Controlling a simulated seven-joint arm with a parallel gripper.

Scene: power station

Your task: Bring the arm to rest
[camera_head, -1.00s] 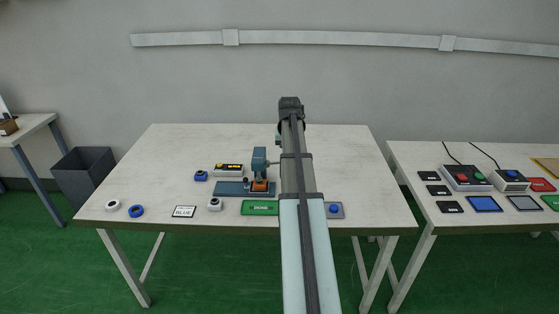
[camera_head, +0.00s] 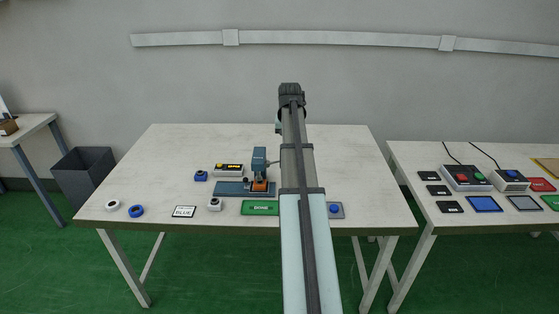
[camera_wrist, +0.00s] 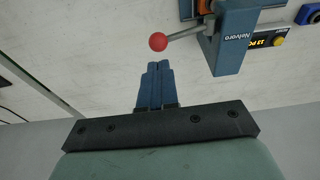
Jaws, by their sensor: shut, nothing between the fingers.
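My arm reaches straight out over the middle of the white table (camera_head: 345,165) in the head view, its far end raised in front of the wall. The gripper's fingers are hidden behind the arm there. In the wrist view my gripper (camera_wrist: 159,68) shows with its two blue fingers side by side, shut and empty. A blue press (camera_head: 259,165) stands left of the arm; in the wrist view its body (camera_wrist: 232,45) and its lever with a red ball (camera_wrist: 158,42) lie beyond the fingertips, apart from them.
A blue button (camera_head: 334,208) sits right of the arm. A second table (camera_head: 425,155) holds button boxes. A grey bin (camera_head: 84,178) stands left.

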